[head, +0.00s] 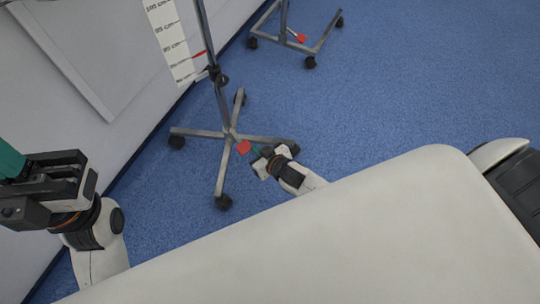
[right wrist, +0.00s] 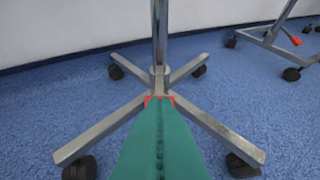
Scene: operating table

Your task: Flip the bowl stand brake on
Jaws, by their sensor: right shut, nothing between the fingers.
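A metal stand with a pole and splayed legs on black casters (head: 233,132) stands on the blue floor. A red brake pedal (head: 243,147) sits low beside its hub. My right gripper (head: 257,151) is shut and empty, its tip just right of the pedal. In the right wrist view, the teal fingers (right wrist: 160,110) cover most of the red pedal (right wrist: 147,99); only its red edges show. I cannot tell whether they touch. My left gripper (head: 10,160) is at the left edge; its fingertips are cut off.
A second wheeled stand (head: 322,45) with a red pedal (head: 300,38) is farther back. The pale operating table (head: 380,220) fills the foreground and hides part of my right arm. A white wall (head: 100,110) is at left. Blue floor to the right is clear.

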